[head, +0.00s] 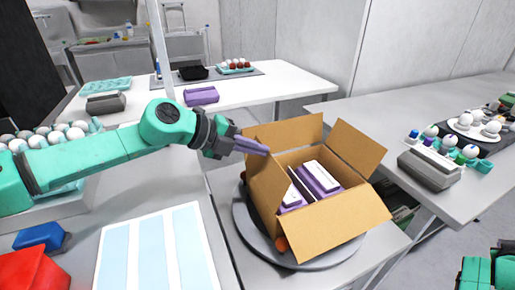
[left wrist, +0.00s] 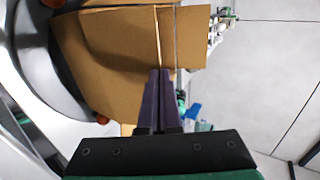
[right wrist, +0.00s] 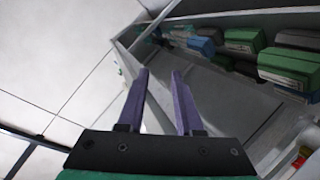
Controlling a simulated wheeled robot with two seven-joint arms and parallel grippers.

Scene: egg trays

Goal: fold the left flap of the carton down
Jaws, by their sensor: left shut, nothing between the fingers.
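The open cardboard carton (head: 335,228) stands on a round grey turntable (head: 246,235), with purple and white egg boxes (head: 318,178) inside. Its left flap (head: 266,182) stands up at the left side. The back flap (head: 292,132) and right flap (head: 356,148) are raised and lean outward. My left gripper (head: 264,150) is shut and empty, its fingertips at the top of the left flap; I cannot tell whether they touch. In the left wrist view the shut fingers (left wrist: 160,72) lie over brown cardboard (left wrist: 115,60). My right gripper (right wrist: 160,72) is open and empty, away from the carton.
A tray of white eggs (head: 60,135), a blue-striped panel (head: 160,250) and red and blue blocks (head: 40,238) lie at left. A right-hand table holds a grey box (head: 428,170) and eggs on a plate (head: 478,130). A purple box (head: 201,95) sits on the back table.

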